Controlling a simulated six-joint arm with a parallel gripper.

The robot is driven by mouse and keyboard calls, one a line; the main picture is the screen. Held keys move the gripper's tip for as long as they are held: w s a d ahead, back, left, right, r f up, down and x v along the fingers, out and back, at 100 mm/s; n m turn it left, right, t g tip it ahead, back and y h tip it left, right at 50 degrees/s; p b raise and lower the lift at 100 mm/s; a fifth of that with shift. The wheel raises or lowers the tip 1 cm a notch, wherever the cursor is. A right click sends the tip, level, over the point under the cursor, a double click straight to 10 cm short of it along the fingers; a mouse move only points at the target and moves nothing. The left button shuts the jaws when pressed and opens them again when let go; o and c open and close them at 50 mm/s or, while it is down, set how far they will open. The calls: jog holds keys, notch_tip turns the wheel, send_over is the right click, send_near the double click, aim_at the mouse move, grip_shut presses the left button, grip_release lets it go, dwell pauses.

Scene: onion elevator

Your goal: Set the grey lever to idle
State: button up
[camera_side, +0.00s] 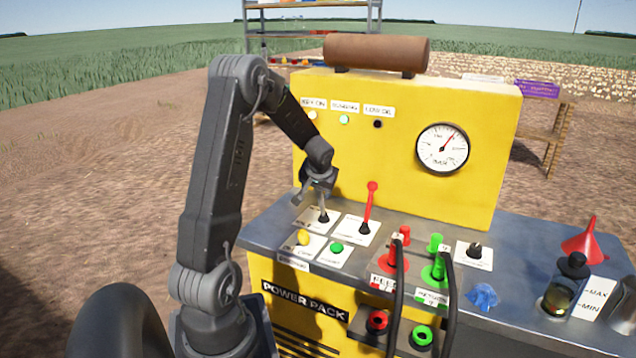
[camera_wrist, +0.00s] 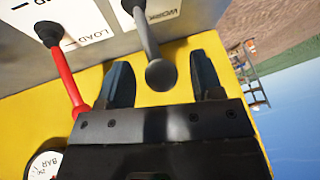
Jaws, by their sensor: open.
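The grey lever (camera_side: 323,214) stands on its white label plate on the metal top, left of the red lever (camera_side: 369,208). In the wrist view the grey lever (camera_wrist: 146,36) rises from a plate with lettering like "WORK", and its round knob faces the camera. My gripper (camera_side: 312,191) is above the grey lever's plate with its fingers around the knob's level. In the wrist view my gripper (camera_wrist: 162,70) is open, with one dark finger on each side of the knob and gaps between. The red lever (camera_wrist: 67,75) is left of the fingers there.
The yellow panel (camera_side: 400,130) with a round gauge (camera_side: 442,148) rises behind the levers. Yellow (camera_side: 304,237) and green (camera_side: 336,248) buttons sit in front. Red (camera_side: 392,258) and green (camera_side: 435,270) couplings, black hoses and a blue rag (camera_side: 482,296) are to the right.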

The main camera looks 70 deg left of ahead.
jog(key=v, duration=1.3)
jog(key=shift+d+r, duration=0.2)
jog(key=d+r+m+t+h, duration=0.2)
jog(key=d+r+m, duration=0.15)
jog(key=d, duration=1.25)
jog(key=s+d+m+t+h, duration=0.1)
jog(key=s+d+m+h, duration=0.1)
jog(key=d, duration=0.7)
jog(key=s+d+f+m+t+h, duration=0.1)
jog(key=s+d+m, duration=0.3)
jog(key=d, duration=0.5)
jog(key=s+h, duration=0.1)
jog(key=s, duration=0.1)
jog(key=shift+s+d+m, duration=0.15)
jog(key=shift+s+m, duration=0.15)
jog(key=shift+m, duration=0.05)
